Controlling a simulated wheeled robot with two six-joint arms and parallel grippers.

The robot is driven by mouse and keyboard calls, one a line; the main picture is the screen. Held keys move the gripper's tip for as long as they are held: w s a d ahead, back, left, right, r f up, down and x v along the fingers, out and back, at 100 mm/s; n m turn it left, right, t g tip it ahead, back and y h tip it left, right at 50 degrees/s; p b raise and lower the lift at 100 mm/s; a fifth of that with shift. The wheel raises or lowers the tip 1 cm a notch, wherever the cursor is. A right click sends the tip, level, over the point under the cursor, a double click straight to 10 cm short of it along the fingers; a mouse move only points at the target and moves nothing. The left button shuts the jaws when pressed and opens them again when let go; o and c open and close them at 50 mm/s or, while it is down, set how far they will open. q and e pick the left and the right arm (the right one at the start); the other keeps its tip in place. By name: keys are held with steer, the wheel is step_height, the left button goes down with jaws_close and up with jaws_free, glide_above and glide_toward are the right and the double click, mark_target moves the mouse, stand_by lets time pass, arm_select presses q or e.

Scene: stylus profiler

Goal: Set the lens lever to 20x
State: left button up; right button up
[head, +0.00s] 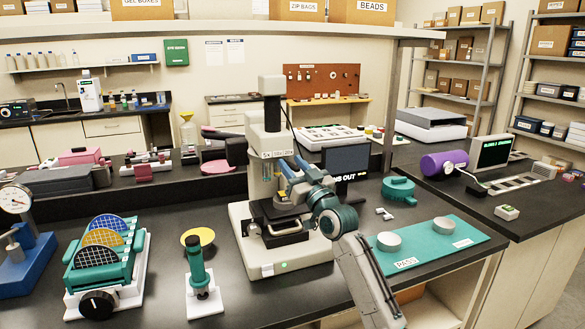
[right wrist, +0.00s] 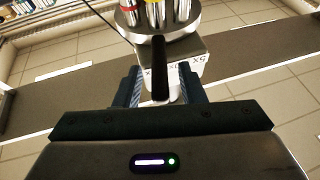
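The stylus profiler (head: 265,115) stands mid-bench, a white column on a white base with a strip marked 5x, 10x, 20x (head: 278,153). My right gripper (head: 290,167) is at the column just below this strip. In the right wrist view, the black lens lever (right wrist: 160,68) points down from a metal turret (right wrist: 128,18) with colour-banded lenses. My right gripper (right wrist: 161,88) is open, its fingers either side of the lever with gaps. The marked strip (right wrist: 197,60) is partly hidden behind it. A dark screen (head: 346,160) shows text ending "NS OUT". My left gripper is out of view.
A black-handled stage (head: 285,232) sits on the profiler's base. A wafer rack (head: 105,255) and a green-handled tool (head: 197,265) stand to the left. A teal mat (head: 440,250) with two round pieces lies at right, near my right arm.

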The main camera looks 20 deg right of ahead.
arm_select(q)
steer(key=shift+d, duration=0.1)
arm_select(e)
steer(key=shift+s+f, duration=0.15)
steer(key=shift+s, duration=0.05)
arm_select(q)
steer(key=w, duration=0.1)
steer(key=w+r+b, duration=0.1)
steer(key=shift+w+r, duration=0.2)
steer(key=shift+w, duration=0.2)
arm_select(e)
steer(key=v, duration=1)
steer(key=shift+s, duration=0.2)
